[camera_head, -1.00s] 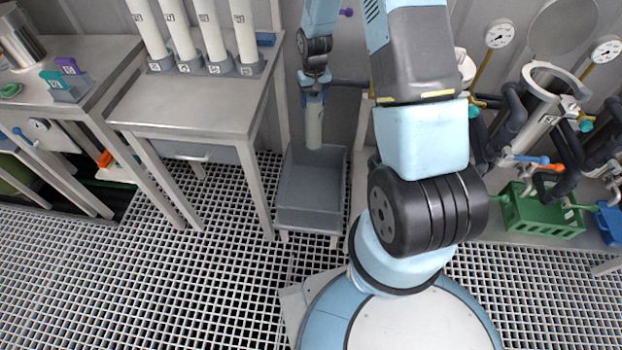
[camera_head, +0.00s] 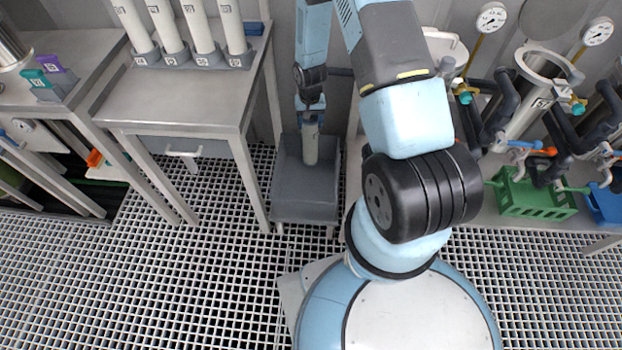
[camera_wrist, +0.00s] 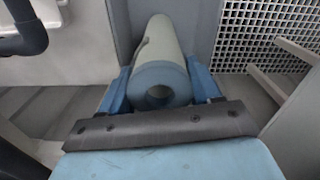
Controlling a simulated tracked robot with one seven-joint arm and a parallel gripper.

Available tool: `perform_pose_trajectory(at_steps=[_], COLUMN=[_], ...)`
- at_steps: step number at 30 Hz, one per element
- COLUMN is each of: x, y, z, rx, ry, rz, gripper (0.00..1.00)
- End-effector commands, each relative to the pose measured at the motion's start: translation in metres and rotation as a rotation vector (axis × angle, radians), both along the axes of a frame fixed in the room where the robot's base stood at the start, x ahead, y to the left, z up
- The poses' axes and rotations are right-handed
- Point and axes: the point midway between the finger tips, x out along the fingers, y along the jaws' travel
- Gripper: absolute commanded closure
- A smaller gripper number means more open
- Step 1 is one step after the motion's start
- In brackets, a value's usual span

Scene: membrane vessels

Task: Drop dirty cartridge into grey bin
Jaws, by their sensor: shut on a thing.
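The dirty cartridge, a grey-beige cylinder (camera_head: 310,146), hangs from my gripper (camera_head: 309,116) with its lower end inside the opening of the grey bin (camera_head: 304,211). In the wrist view the cartridge (camera_wrist: 160,52) lies between the two blue fingers of my gripper (camera_wrist: 160,88), its blue-grey end cap with a round hole facing the camera. My gripper is shut on it near that cap. In the head view the cartridge looks about upright. Whether its lower end touches the bin floor cannot be told.
A steel table (camera_head: 182,98) stands left of the bin, with several white cartridges (camera_head: 194,35) in holders at its back. A green crate (camera_head: 536,199) and a blue crate (camera_head: 604,204) are at the right, below pipes and gauges. Open grating (camera_head: 200,270) covers the floor.

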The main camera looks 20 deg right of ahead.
Motion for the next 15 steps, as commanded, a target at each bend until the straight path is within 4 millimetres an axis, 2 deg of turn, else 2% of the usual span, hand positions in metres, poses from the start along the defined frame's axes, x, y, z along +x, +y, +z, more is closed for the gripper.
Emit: perform_pose_trajectory(at_steps=[4,15], x=[-0.008,-0.009], y=[0.000,0.000], z=[-0.017,-0.050], rx=[0.001,0.001], ry=[0.000,0.001], rz=[-0.031,-0.035], gripper=[0.93,0.93])
